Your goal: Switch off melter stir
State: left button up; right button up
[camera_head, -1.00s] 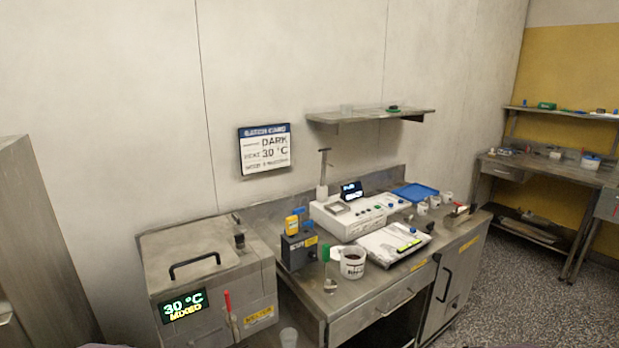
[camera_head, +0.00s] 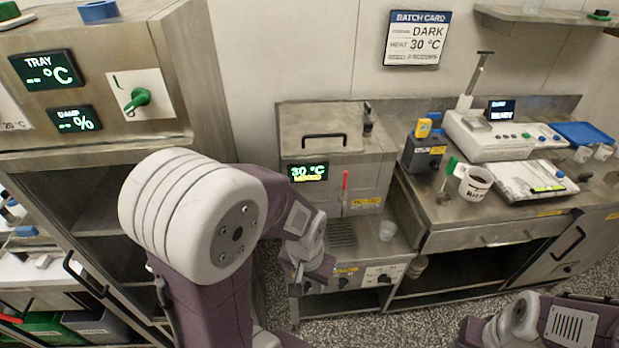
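The melter (camera_head: 335,165) is a steel box with a black lid handle, a green display (camera_head: 309,172) reading 30 °C with a second, yellowish line, and a red lever (camera_head: 345,188). Its lower front panel (camera_head: 383,274) carries small dark knobs; their labels and settings are too small to read. My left gripper (camera_head: 308,284) points down in front of the left end of that panel and hides part of it. I cannot tell whether its fingers are open or touch a knob. Part of my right arm shows at the bottom right, but its gripper does not.
A tall cabinet (camera_head: 160,60) with TRAY and DAMP displays and a green knob (camera_head: 138,100) stands at the left. A clear cup (camera_head: 387,231) sits on the melter's ledge. The bench (camera_head: 440,215) at the right holds a white mug (camera_head: 475,184), a scale and a white machine.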

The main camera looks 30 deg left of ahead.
aim_at(343, 281)
jog(key=k+l+u, duration=0.15)
jog(key=l, duration=0.3)
jog(key=k+l+u, duration=0.1)
jog(key=l, duration=0.3)
jog(key=k+l+u, duration=0.15)
jog(key=l, duration=0.25)
jog(key=k+l+u, duration=0.1)
jog(key=k+l, duration=0.2)
jog(key=k+l+u, duration=0.15)
jog(key=l, duration=0.35)
jog(key=k, duration=0.05)
